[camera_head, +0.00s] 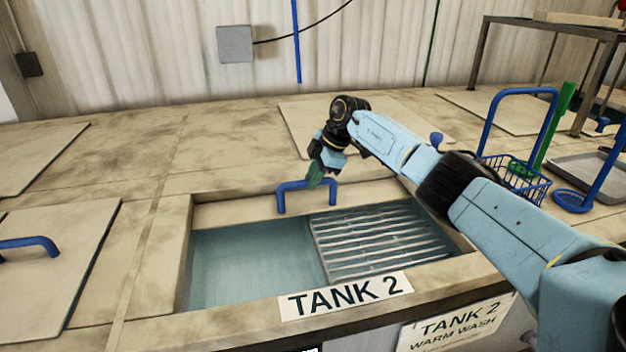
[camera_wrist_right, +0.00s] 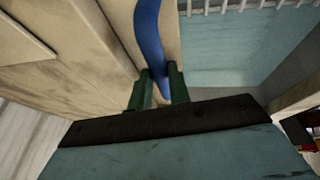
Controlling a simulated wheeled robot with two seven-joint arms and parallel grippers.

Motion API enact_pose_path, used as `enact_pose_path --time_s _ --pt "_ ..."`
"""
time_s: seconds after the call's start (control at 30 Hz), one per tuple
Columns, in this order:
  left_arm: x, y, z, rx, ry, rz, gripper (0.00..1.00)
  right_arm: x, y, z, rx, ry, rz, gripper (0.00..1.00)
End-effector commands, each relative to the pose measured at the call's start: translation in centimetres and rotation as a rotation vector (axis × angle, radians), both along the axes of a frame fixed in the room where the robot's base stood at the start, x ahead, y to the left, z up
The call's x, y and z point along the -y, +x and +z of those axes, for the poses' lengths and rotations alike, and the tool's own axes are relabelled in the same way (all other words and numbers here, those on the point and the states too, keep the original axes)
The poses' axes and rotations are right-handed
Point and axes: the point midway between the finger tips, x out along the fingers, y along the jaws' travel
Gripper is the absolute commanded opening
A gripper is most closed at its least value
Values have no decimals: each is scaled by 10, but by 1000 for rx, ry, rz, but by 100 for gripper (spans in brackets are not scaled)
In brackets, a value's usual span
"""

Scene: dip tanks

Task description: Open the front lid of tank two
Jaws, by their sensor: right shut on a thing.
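Tank two's front opening is uncovered; pale blue-green liquid (camera_head: 250,262) shows at left and a slatted metal rack (camera_head: 385,240) at right. The "TANK 2" label (camera_head: 345,295) is on the near rim. A blue handle (camera_head: 281,200) stands on a beige lid panel (camera_head: 235,213) along the opening's far edge. My right gripper (camera_head: 316,178) is shut on this handle from above. In the right wrist view the blue handle (camera_wrist_right: 150,30) passes between the green fingers of my right gripper (camera_wrist_right: 160,77). My left gripper is not in view.
Another beige lid (camera_head: 60,270) with a blue handle lies closed at left. A flat panel (camera_head: 295,120) lies behind tank two. At right are a blue wire basket (camera_head: 525,185), a green upright (camera_head: 553,130) and a metal-legged shelf (camera_head: 475,55). My right arm spans the right side.

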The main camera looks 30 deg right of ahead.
Motion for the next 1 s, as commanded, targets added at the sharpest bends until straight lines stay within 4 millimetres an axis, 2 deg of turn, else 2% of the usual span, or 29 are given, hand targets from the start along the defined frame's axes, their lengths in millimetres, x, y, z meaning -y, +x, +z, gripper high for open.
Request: enact_pose_path --time_s 0.3,0.33,0.47,0.77,0.87,1.0 --pt "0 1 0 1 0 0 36 1 1 2 3 -2 -2 0" --pt "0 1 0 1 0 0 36 1 1 2 3 -2 -2 23" --pt "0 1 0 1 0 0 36 1 0 1 2 -2 -1 40" --pt "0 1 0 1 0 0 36 1 0 1 1 -1 -1 41" --pt "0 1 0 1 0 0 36 4 -2 8 2 -2 -1 41" --pt "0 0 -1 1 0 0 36 11 -9 28 4 -4 -1 41"
